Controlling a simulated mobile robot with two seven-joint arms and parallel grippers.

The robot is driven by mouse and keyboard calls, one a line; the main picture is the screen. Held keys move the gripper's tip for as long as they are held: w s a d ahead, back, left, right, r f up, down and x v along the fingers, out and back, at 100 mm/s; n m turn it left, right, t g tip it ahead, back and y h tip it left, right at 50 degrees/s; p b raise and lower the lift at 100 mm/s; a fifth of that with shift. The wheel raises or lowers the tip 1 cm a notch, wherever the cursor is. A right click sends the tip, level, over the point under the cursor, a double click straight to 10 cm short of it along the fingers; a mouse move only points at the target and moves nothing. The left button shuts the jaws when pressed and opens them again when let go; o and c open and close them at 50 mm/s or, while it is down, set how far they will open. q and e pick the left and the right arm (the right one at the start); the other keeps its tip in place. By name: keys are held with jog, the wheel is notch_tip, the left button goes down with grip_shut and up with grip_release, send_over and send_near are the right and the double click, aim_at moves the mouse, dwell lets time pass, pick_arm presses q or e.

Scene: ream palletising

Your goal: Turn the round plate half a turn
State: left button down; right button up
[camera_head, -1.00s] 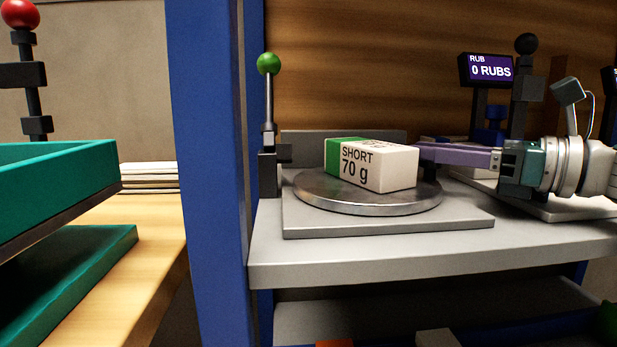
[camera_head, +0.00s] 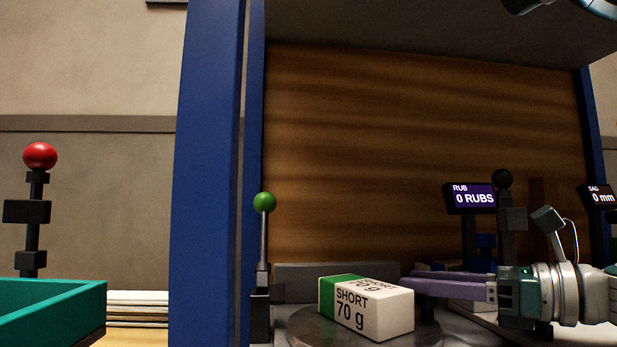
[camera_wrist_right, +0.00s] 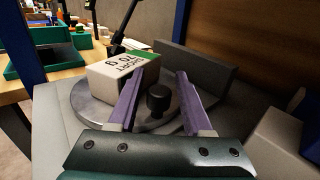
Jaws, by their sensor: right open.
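The round plate (camera_head: 301,331) is a grey metal disc, cut off by the bottom edge in the head view. It also shows in the right wrist view (camera_wrist_right: 92,104). A white and green ream labelled SHORT 70 g (camera_head: 372,313) lies on it; the ream also shows in the wrist view (camera_wrist_right: 112,80). A black knob (camera_wrist_right: 158,99) stands up from the plate. My right gripper (camera_wrist_right: 160,88) is open, its purple fingers on either side of the knob with gaps. In the head view the right gripper (camera_head: 412,284) is just right of the ream. My left gripper is not seen.
A green-ball lever (camera_head: 264,203) stands left of the plate, by a blue post (camera_head: 207,180). A grey back stop (camera_wrist_right: 194,70) stands behind the plate. A display reading 0 RUBS (camera_head: 472,197) is behind the right arm. A teal tray (camera_head: 51,313) is at the left.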

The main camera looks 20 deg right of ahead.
notch_tip(320, 180, up, 19)
jog(key=p, duration=0.4)
